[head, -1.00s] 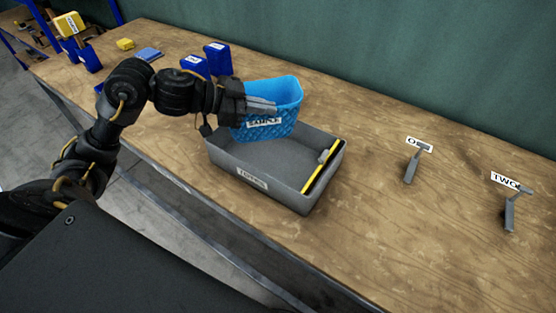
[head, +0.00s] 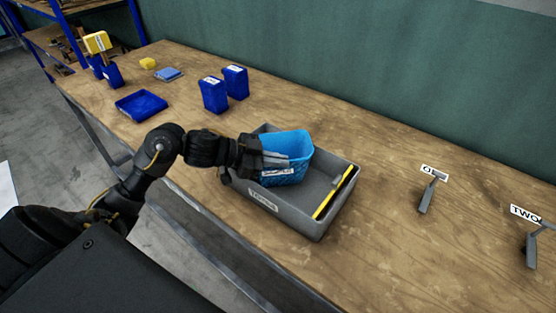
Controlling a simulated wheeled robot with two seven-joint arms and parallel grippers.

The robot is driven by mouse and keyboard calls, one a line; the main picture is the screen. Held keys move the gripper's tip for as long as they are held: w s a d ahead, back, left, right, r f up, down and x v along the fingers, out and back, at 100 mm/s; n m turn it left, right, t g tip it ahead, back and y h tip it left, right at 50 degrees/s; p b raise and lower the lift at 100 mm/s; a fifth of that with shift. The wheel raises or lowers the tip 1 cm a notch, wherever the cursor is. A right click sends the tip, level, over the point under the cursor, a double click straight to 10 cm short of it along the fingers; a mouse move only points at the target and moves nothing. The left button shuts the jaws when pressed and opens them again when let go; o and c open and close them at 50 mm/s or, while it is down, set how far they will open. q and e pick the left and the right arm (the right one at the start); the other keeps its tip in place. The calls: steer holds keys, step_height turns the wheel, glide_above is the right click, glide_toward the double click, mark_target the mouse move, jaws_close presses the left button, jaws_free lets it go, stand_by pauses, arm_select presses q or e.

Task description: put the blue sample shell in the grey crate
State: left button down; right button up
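The blue sample shell (head: 297,145) is a light-blue, open-topped bin with a white label on its front. It sits low within the walls of the grey crate (head: 328,217), at the crate's left end, roughly upright. I cannot tell whether its base touches the crate floor. My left gripper (head: 282,161) reaches in from the left, with its fingers shut on the shell near its front rim. The fingers hide part of the shell's front and label. My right gripper is not in view.
A yellow-and-black bar (head: 335,192) lies along the crate's right end. Two dark-blue bins (head: 214,97) stand behind the crate; a dark-blue tray (head: 141,105) lies farther left. Small grey levers by labels ONE (head: 427,193) and TWO (head: 532,243) are at right. The wood between is clear.

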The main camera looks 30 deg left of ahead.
arm_select(q)
steer(key=c, duration=2)
jaws_free()
steer(key=shift+f, duration=0.15)
steer(key=shift+c, duration=0.2)
steer(key=o, duration=0.4)
steer(key=shift+r, duration=0.3)
steer(key=shift+b+v, duration=0.8)
steer(key=shift+v, duration=5.2)
steer(key=shift+s+f, duration=0.1)
steer(key=shift+f, duration=0.05)
